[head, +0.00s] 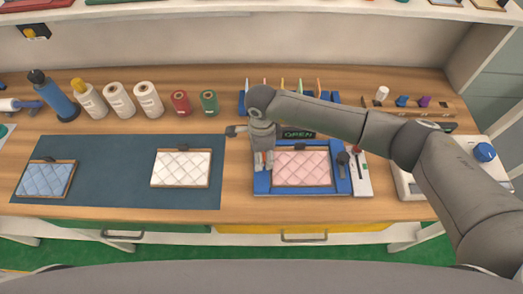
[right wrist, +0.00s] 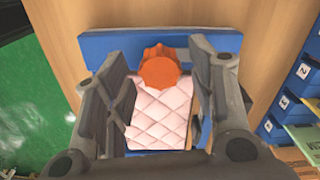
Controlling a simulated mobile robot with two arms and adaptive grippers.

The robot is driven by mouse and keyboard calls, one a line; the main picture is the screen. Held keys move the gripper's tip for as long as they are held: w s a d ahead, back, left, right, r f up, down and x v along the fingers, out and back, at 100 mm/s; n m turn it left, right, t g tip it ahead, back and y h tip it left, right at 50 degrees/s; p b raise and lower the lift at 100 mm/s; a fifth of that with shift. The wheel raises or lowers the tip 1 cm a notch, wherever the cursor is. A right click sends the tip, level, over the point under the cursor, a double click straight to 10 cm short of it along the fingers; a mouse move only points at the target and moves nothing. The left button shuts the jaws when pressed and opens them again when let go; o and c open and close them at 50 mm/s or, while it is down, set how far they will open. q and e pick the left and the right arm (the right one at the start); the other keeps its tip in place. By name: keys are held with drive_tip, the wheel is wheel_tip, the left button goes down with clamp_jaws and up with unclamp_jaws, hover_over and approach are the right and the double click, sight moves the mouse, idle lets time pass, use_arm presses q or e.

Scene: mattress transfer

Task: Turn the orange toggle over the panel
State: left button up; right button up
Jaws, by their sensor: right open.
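The orange toggle (right wrist: 160,68) shows in the right wrist view as a ridged knob, at the edge of the pink quilted panel (right wrist: 160,115). In the head view the panel (head: 302,167) lies in a blue frame (head: 262,188), and the toggle is largely hidden by my gripper. My right gripper (head: 263,162) is over the left side of the frame. In the wrist view its fingers (right wrist: 160,75) are apart, one on each side of the toggle; I cannot tell whether they touch it. My left gripper is not in view.
A dark sign reading OPEN (head: 299,133) stands behind the frame. A lever unit (head: 357,170) is at its right. A dark mat (head: 110,180) holds a blue panel (head: 45,180) and a white panel (head: 181,168). Bottles and spools (head: 180,102) line the back left.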

drive_tip(key=shift+f, duration=0.25)
drive_tip(key=c, duration=1)
